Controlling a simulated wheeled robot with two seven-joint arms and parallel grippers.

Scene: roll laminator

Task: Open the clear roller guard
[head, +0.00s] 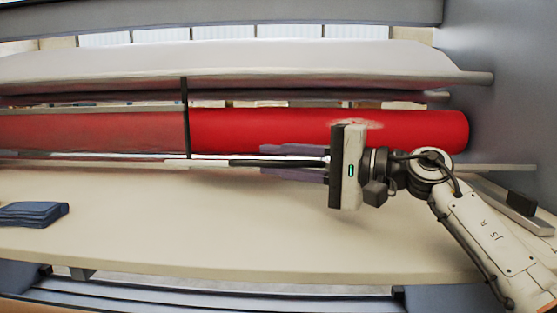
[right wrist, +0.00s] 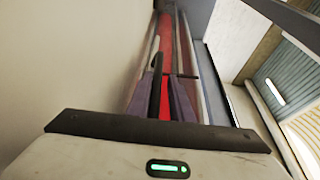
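The clear roller guard (head: 90,132) looks like a see-through sheet over the left part of the red roller (head: 300,128). Its right edge is a black upright strip (head: 186,118). A dark bar, which looks like its handle (head: 245,162), runs along the front at the lower edge. My right gripper (head: 264,162) points left, its two purple fingers apart above and below the line of this bar. In the right wrist view the fingers (right wrist: 165,85) are apart, with red roller showing between them. A black piece (right wrist: 157,62) shows near the left fingertip. My left gripper is not in view.
A pale table surface (head: 180,225) lies in front of the roller, mostly clear. A folded blue cloth (head: 32,214) lies at its left. A white roll (head: 240,62) spans above the red roller. A grey side wall (head: 510,90) closes the right end.

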